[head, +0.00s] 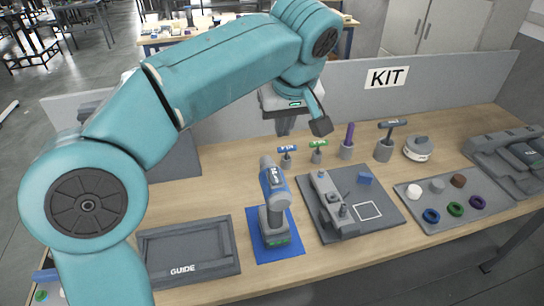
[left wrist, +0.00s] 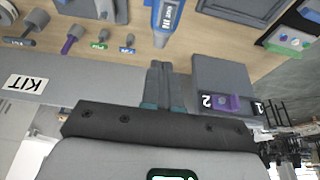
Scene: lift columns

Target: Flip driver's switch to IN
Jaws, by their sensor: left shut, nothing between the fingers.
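The driver (head: 273,190) is a blue and grey power tool standing upright on a blue mat (head: 290,246) at the middle front of the table. It also shows in the left wrist view (left wrist: 168,16), cut off by the top edge. Its switch is too small to make out, so I cannot tell its setting. My left gripper (head: 286,130) is shut and empty above the table, behind the driver and apart from it. Its closed fingers also show in the left wrist view (left wrist: 160,68). My right gripper is not in view.
A grey GUIDE tray (head: 186,275) lies left of the driver. A dark board (head: 385,200) with a grey fixture lies right of it. Several T-handled tools (head: 287,150) stand behind. A panel labelled KIT (head: 387,77) lines the back. A tray of rings (head: 440,222) lies farther right.

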